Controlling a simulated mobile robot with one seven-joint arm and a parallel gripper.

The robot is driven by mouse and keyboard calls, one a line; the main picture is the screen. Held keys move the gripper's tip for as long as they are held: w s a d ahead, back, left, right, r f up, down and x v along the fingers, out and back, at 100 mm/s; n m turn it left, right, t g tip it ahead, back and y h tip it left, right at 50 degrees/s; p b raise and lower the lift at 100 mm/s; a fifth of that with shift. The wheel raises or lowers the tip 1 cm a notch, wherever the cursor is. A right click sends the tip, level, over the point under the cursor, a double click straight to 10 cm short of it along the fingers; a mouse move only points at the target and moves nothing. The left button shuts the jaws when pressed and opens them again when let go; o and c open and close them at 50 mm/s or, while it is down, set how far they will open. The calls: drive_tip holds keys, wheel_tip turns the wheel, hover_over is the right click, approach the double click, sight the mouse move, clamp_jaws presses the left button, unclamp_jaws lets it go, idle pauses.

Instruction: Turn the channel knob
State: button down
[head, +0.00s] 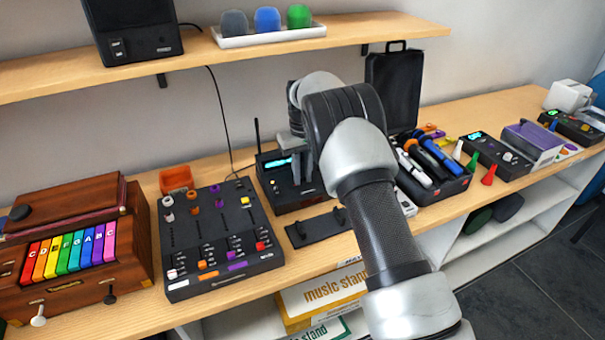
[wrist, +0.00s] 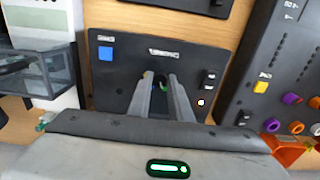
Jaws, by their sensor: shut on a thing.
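A black receiver box (head: 275,188) with an antenna and a lit cyan display stands on the bench in the head view. In the wrist view its panel (wrist: 210,62) shows a blue button, a white label above the middle, and small switches at the right. My gripper (head: 302,182) reaches down onto this box from above. In the wrist view my gripper (wrist: 160,82) has its two fingers shut around the channel knob (wrist: 160,81) below the label. The fingers hide most of the knob, so its pointer direction cannot be told.
A mixer (head: 215,235) with knobs and sliders stands left of the receiver, with an orange holder (head: 176,180) behind it. A black plate (head: 318,227) lies in front. An open microphone case (head: 440,185) stands to the right. A shelf (head: 360,30) hangs above.

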sight(302, 179)
drive_tip(key=m, duration=1)
drive_tip(key=shift+m, duration=0.3)
drive_tip(key=shift+r, duration=0.1)
idle(0.3)
drive_tip(key=c, duration=1.6)
unclamp_jaws()
wheel_tip(302, 179, up, 17)
drive_tip(key=shift+r+p, duration=0.15)
drive_tip(key=shift+p, duration=0.4)
drive_tip(key=shift+s, duration=0.1)
